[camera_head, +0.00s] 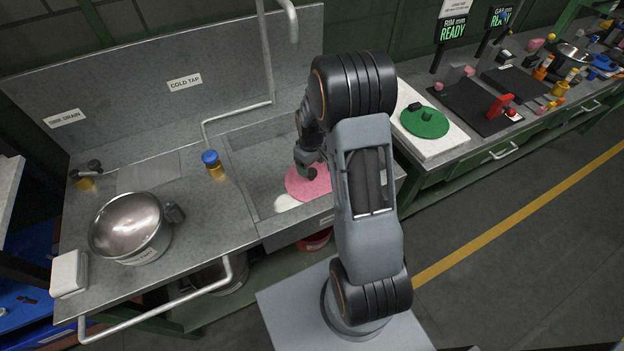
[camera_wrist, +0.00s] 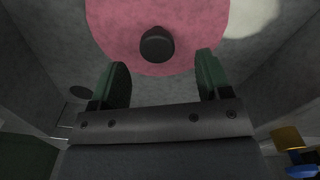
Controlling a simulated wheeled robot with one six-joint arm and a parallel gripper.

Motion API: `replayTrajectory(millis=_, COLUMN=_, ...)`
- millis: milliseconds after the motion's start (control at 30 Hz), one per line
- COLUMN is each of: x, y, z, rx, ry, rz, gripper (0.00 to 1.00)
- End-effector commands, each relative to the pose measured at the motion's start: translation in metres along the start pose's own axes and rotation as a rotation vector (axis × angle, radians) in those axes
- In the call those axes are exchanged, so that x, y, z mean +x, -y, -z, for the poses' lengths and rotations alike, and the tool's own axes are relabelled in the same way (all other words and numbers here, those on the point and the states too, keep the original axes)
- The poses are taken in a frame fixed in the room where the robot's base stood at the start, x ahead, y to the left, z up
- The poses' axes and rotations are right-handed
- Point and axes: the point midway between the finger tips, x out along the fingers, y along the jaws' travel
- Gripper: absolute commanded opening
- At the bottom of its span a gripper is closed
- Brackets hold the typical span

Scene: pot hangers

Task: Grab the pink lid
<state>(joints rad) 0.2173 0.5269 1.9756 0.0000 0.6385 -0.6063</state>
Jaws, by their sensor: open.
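The pink lid (camera_head: 308,184) is a flat round disc lying in the sink basin, partly hidden behind my arm in the head view. In the wrist view the pink lid (camera_wrist: 118,38) fills the upper middle, with its dark round knob (camera_wrist: 157,45) standing near the centre. My gripper (camera_head: 306,166) is down inside the sink over the lid. In the wrist view my gripper (camera_wrist: 163,76) is open, its two green fingers apart and empty. The knob sits just beyond the fingertips, between their lines, and I see no contact.
The sink walls (camera_head: 243,180) surround the lid closely. A pale round patch (camera_head: 287,203) lies beside it, also in the wrist view (camera_wrist: 250,14). A metal pot (camera_head: 130,228) and a blue-capped bottle (camera_head: 212,164) stand left. A green lid (camera_head: 424,121) lies on a white board right.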

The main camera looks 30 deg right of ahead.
Motion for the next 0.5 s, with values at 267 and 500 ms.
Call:
replayTrajectory(millis=267, x=0.036, y=-0.003, z=0.0, rx=0.0, ry=0.003, rz=0.002, gripper=0.71)
replayTrajectory(millis=500, x=0.047, y=-0.003, z=0.001, rx=0.0, ry=0.0, rz=0.0, gripper=0.71)
